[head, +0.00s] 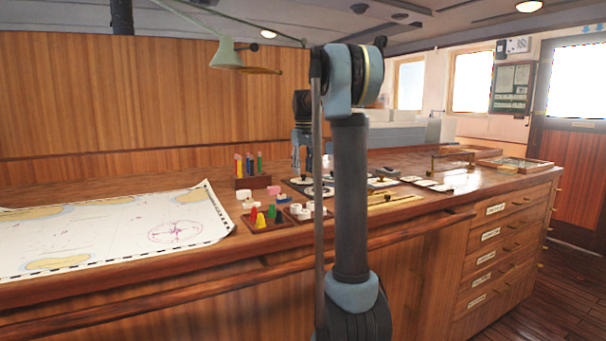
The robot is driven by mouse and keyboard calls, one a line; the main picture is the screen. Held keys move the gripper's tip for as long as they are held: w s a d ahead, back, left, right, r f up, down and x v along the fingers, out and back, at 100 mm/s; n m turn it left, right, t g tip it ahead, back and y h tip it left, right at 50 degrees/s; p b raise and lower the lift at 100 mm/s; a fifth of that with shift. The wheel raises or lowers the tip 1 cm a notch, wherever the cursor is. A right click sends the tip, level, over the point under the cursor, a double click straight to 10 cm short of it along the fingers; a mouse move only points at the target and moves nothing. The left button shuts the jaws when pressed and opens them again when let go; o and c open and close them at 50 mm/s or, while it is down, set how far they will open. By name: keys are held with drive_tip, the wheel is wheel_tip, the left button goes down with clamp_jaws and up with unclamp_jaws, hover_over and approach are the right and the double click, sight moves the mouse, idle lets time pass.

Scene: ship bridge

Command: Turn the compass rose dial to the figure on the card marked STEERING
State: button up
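My gripper (302,170) points down above the back of the chart table, over a group of small dark plates with white round faces (318,191). The compass rose dial may be among these faces, but they are too small to tell apart, and my arm hides part of the group. Small white cards (426,184) lie to the right of my arm; their writing cannot be read, so I cannot tell which is marked STEERING. My gripper's fingers are small and dark in this view, and I cannot tell whether they are open or touching anything.
A chart (110,232) with a printed rose covers the table's left part. A pen block (254,182), trays of coloured pieces (266,219) and brass rulers (393,200) stand near the middle. A brass-coloured stand (452,155) and a shallow frame (515,163) are at right. A lamp (228,56) hangs above.

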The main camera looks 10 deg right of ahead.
wheel_tip(320, 180, up, 10)
drive_tip(key=shift+r, duration=0.15)
idle(0.3)
drive_tip(key=shift+w+r, duration=0.1)
wheel_tip(320, 180, up, 5)
drive_tip(key=m, duration=1.3)
wheel_tip(320, 180, down, 17)
drive_tip(key=shift+f, duration=0.1)
clamp_jaws()
